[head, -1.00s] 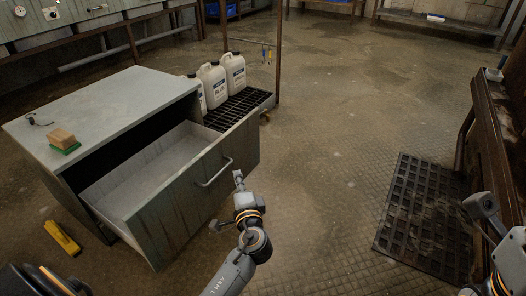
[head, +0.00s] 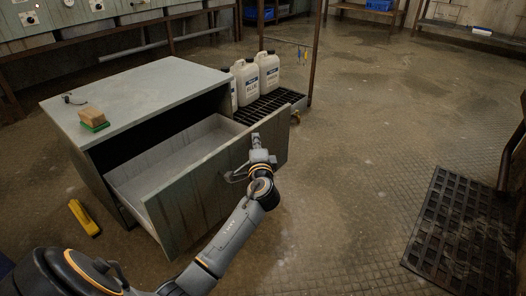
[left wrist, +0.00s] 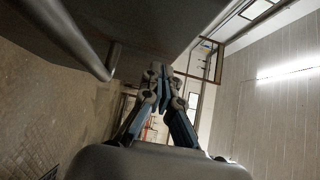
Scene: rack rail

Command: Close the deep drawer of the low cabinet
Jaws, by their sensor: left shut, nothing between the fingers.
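The low cabinet (head: 143,96) is a grey box with a pale top. Its deep drawer (head: 188,205) is pulled well out, and its empty inside shows. My left gripper (head: 256,141) is shut and empty, at the drawer's front panel by the handle (head: 230,178), which my gripper partly hides. I cannot tell from the head view whether it touches the panel. In the left wrist view my shut fingers (left wrist: 161,76) are beside the dark drawer front (left wrist: 150,22), and the handle bar (left wrist: 68,38) runs at the left. My right gripper is out of view.
A sponge block (head: 93,117) and a small dark item lie on the cabinet top. White jugs (head: 268,70) stand on a black grate (head: 262,108) behind. A yellow object (head: 84,217) lies on the floor at left. A dark floor mat (head: 465,230) is at right; the floor between is clear.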

